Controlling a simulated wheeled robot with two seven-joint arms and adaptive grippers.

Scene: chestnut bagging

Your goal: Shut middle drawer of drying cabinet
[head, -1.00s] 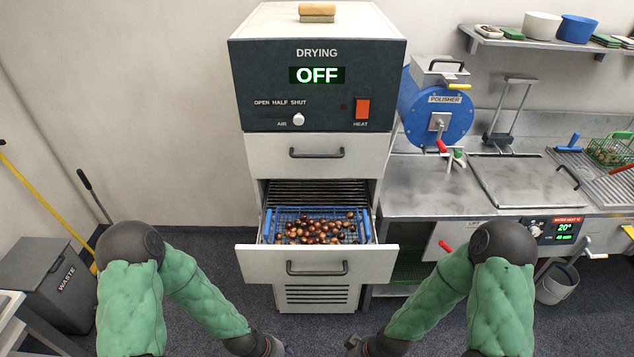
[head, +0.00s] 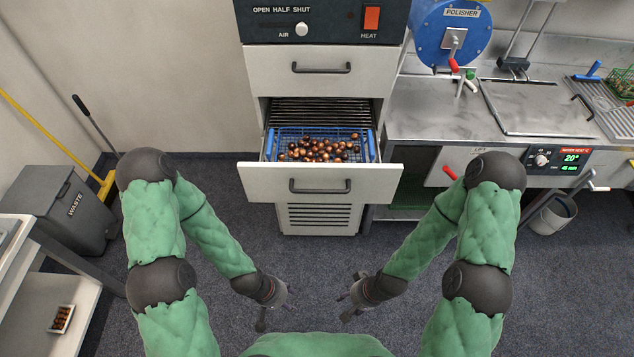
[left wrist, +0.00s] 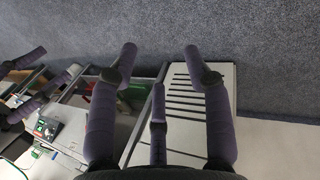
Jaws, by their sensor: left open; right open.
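The drying cabinet (head: 265,75) stands ahead of me in the head view. Its middle drawer (head: 258,184) is pulled out, with a bar handle (head: 320,186) on its white front. A blue wire basket (head: 271,147) full of brown chestnuts (head: 322,149) sits in the drawer. My left gripper (head: 277,312) is open and empty, below and in front of the drawer, apart from it. My right gripper (head: 350,300) is open and empty, also in front of and below it. The left wrist view shows my left gripper's spread fingers (left wrist: 158,65) with the cabinet's slotted lower front (left wrist: 190,100) behind them.
The closed upper drawer (head: 320,68) is above the middle one. A counter (head: 430,120) with a blue polisher (head: 450,30) stands to the right. A grey waste bin (head: 60,210) and a shelf (head: 60,270) are at the left. Floor before the cabinet is clear.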

